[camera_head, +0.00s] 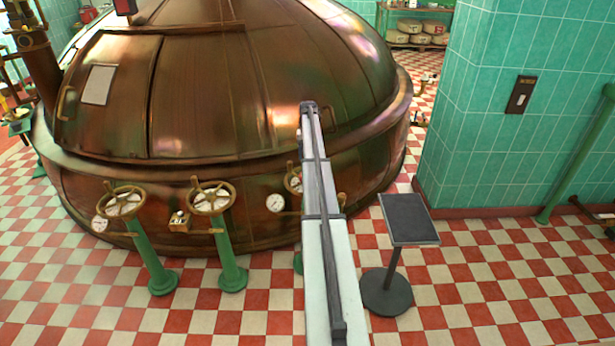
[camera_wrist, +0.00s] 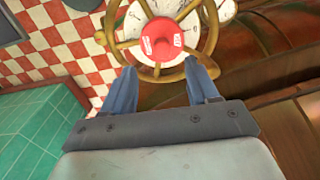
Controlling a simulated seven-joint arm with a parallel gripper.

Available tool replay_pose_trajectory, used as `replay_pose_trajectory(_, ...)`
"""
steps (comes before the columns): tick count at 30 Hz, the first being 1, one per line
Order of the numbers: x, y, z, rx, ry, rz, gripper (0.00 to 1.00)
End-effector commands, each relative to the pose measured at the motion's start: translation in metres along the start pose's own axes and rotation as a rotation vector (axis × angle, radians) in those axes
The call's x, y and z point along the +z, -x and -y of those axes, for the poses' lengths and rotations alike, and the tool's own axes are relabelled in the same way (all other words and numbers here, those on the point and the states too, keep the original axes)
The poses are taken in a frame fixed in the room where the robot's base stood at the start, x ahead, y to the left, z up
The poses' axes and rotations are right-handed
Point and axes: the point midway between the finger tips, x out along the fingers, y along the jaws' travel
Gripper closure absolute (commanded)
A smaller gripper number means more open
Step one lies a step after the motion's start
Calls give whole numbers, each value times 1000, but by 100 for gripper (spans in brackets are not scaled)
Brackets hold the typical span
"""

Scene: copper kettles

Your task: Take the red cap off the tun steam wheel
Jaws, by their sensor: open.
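A white dial face shows behind the wheel's spokes. My gripper (camera_wrist: 162,80) is open, its two blue fingers spread left and right below the cap. The fingers overlap the wheel's lower rim in the picture; I cannot tell whether they touch it. Nothing is held. In the head view a brass wheel (camera_head: 292,180) is partly hidden behind my arm; the cap and fingers cannot be made out there.
The big copper kettle (camera_head: 200,100) stands behind the wheels. Two other wheels (camera_head: 122,201) (camera_head: 211,199) on green posts are to the left. A dark-topped stand (camera_head: 408,218) is close right of my arm. A green tiled pillar (camera_head: 500,150) rises at right; checkered floor lies open in front.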

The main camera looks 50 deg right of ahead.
Motion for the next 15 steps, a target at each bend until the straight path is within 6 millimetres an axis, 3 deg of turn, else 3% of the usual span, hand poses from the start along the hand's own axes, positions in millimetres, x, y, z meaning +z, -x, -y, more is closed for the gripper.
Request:
replay_pose_trajectory(5,0,-27,0,0,0,0,41)
replay_pose_trajectory(15,-2,-48,2,0,0,0,41)
